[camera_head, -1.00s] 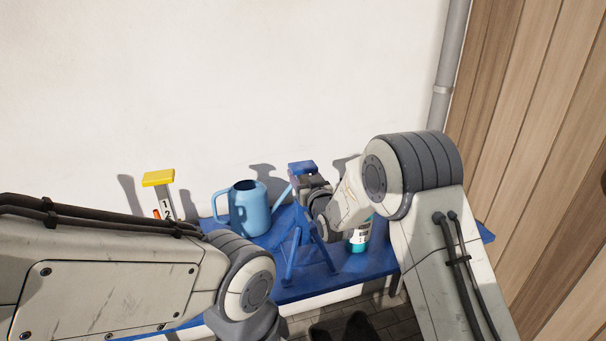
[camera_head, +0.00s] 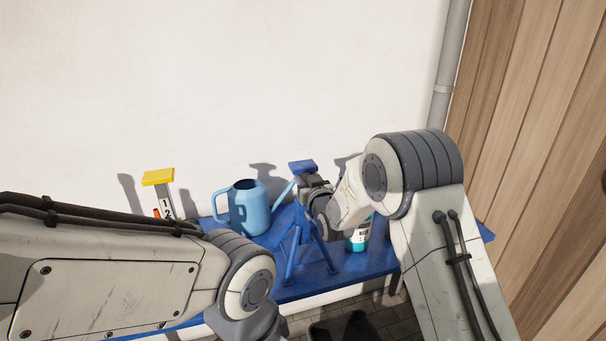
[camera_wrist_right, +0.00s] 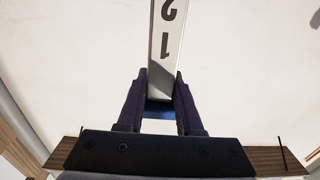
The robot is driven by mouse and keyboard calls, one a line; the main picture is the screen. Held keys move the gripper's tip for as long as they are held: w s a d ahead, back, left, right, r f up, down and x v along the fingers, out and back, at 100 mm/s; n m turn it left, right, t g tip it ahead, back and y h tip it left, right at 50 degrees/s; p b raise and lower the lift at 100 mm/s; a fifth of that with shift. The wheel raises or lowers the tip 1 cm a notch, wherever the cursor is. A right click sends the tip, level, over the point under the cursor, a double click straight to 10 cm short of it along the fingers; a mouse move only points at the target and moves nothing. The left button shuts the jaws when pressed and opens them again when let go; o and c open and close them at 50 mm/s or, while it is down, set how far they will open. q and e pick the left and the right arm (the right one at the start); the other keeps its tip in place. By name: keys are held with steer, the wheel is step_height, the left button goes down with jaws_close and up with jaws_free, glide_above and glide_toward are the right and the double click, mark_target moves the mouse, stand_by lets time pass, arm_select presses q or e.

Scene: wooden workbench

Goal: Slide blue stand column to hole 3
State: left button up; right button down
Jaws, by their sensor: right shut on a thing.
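The blue stand (camera_head: 291,262) stands on the blue bench top, its splayed legs showing left of my right wrist. Its flat blue top (camera_head: 303,166) sits just above my right gripper (camera_head: 310,182). In the right wrist view a pale column (camera_wrist_right: 166,45) with the black numerals 1 and 2 runs between the fingers. My right gripper (camera_wrist_right: 159,88) is shut on this column, with a strip of blue between its fingers. Hole 3 and the column's lower part are hidden. My left arm comes in from the left; its gripper does not show.
A blue watering can (camera_head: 249,208) stands left of the blue stand, its spout pointing towards it. A yellow-topped stand (camera_head: 158,177) is farther left, partly behind my left arm. The wall is behind.

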mark_target(303, 164)
stand_by(0.7)
step_height(303, 164, up, 4)
steer(key=shift+f, duration=0.35)
steer(key=c, duration=0.6)
jaws_free()
steer(key=shift+o, duration=0.2)
steer(key=shift+f, duration=0.1)
steer(key=shift+s, duration=0.2)
steer(key=b+v, duration=0.4)
steer(key=v, duration=0.6)
